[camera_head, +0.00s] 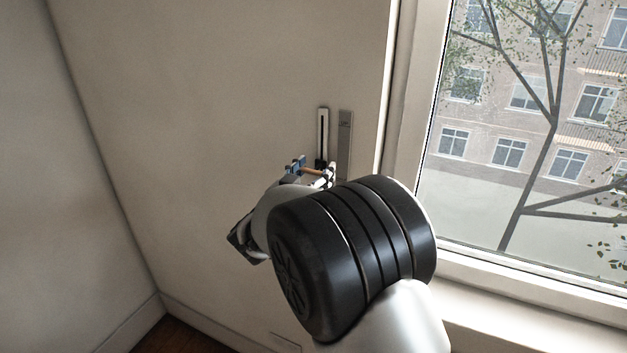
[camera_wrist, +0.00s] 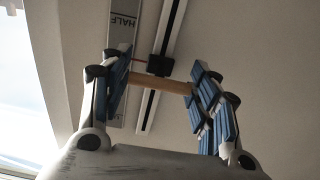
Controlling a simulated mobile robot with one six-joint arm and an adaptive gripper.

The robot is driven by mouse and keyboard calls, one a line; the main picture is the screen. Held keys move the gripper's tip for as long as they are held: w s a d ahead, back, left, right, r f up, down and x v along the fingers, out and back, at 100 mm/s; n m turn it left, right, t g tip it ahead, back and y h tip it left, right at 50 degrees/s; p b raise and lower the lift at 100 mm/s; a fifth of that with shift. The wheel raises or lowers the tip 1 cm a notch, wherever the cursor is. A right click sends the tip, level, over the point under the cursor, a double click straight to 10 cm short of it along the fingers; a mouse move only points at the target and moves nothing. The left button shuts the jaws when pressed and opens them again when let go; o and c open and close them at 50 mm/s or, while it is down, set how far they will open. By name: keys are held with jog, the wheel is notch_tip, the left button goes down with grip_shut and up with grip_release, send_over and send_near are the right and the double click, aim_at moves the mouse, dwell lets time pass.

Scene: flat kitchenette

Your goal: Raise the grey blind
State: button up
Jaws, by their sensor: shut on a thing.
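A narrow white track with a dark slot (camera_head: 323,128) is fixed upright on the wall, left of the window. A black slider (camera_wrist: 160,66) sits on the track, with a light wooden bar (camera_wrist: 158,84) at it. My gripper (camera_head: 312,171) is shut on the wooden bar, with the bar spanning between its blue-padded fingers; it also shows in the wrist view (camera_wrist: 160,88). In the head view the slider is at the low end of the visible track, and my gripper and arm hide what is below. No grey blind can be made out over the visible window pane.
A grey strip (camera_head: 345,140) runs beside the track; the wrist view shows "HALF" on it (camera_wrist: 122,22). The window (camera_head: 520,130) with its frame and sill is at the right. A wall corner is at the left. The wall left of the track is bare.

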notch_tip(320, 180, up, 11)
jog(key=p, duration=0.6)
jog(key=shift+r+p, duration=0.2)
jog(key=shift+p, duration=0.1)
jog(key=shift+c, duration=0.2)
jog(key=shift+r, duration=0.1)
jog(key=o, duration=1.2)
jog(key=shift+w, duration=0.1)
jog(key=o, duration=0.4)
jog(key=shift+o, duration=0.2)
jog(key=shift+f, duration=0.25)
jog(key=v, duration=1.2)
